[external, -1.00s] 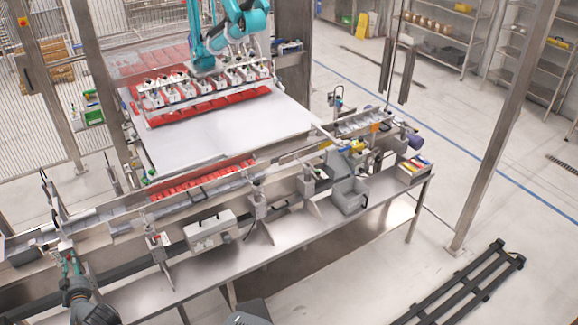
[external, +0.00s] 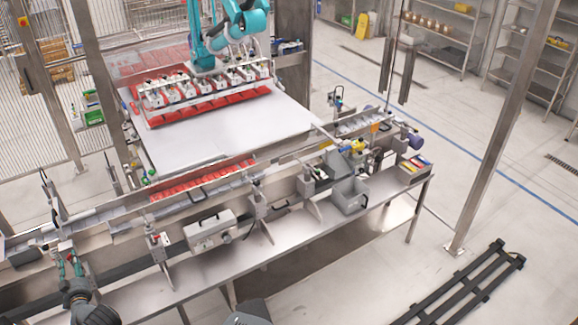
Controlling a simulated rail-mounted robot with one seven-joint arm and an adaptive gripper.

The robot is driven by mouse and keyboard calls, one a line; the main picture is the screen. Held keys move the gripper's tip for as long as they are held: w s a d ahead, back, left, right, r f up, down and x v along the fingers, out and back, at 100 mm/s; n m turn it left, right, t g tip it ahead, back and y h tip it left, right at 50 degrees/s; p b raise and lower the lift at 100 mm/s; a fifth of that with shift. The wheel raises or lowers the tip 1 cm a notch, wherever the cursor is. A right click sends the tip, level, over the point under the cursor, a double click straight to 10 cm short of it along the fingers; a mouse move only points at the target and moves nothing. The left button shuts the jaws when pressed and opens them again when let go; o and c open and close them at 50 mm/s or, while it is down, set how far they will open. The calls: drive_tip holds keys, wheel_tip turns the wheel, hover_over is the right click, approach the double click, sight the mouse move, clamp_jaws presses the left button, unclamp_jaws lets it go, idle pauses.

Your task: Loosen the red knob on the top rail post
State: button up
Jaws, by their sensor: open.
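My gripper (external: 68,258) is at the lower left, with its teal fingers spread and apart. The fingers reach up to a small post on the rail at the left end of the line. A clearer red knob (external: 155,238) sits on a post along the front rail, to the right of my gripper. I cannot tell whether the fingers touch the post.
A grey-white box (external: 210,231) is fixed on the front rail, and a grey bin (external: 350,195) stands farther right. A teal picker arm (external: 235,22) with a row of white suction units (external: 205,83) hangs over the white table (external: 235,130).

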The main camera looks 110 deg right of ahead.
drive_tip(key=s+a, duration=0.2)
drive_tip(key=a, duration=0.9)
drive_tip(key=shift+s, duration=0.15)
drive_tip(key=shift+d, duration=0.15)
drive_tip(key=d, duration=0.3)
drive_tip(key=w+d, duration=0.1)
drive_tip(key=d, duration=0.3)
drive_tip(key=w+d, duration=0.1)
drive_tip(key=d, duration=0.3)
drive_tip(key=shift+w, duration=0.15)
drive_tip(key=shift+w+d+r+m+p, duration=0.1)
drive_tip(key=shift+d+m+p, duration=0.25)
drive_tip(key=shift+p, duration=0.3)
drive_tip(key=shift+b, duration=0.3)
